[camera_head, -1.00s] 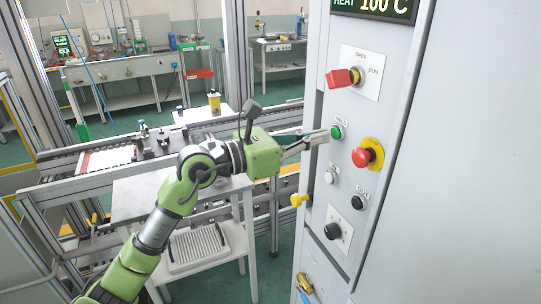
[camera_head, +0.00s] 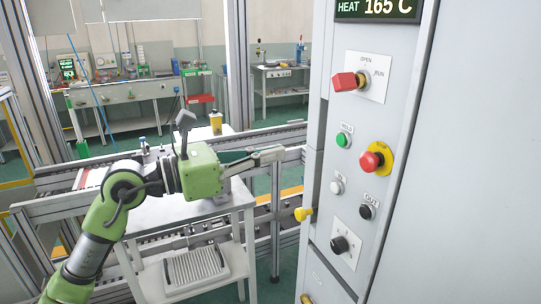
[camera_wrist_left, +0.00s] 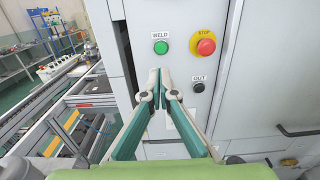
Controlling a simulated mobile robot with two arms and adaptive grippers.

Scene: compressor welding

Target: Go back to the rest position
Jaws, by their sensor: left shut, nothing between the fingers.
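My left gripper (camera_head: 272,156) reaches in from the left in the head view, with its fingertips together and empty. It is apart from the control panel, left of and a little below the green WELD button (camera_head: 343,140). In the left wrist view the closed fingertips (camera_wrist_left: 161,84) lie below the green WELD button (camera_wrist_left: 161,47), with the red STOP button (camera_wrist_left: 206,46) up and to the right. The display (camera_head: 380,8) reads HEAT 165 C. My right gripper is not in view.
A grey table (camera_head: 190,212) and the conveyor frame lie under my left arm.

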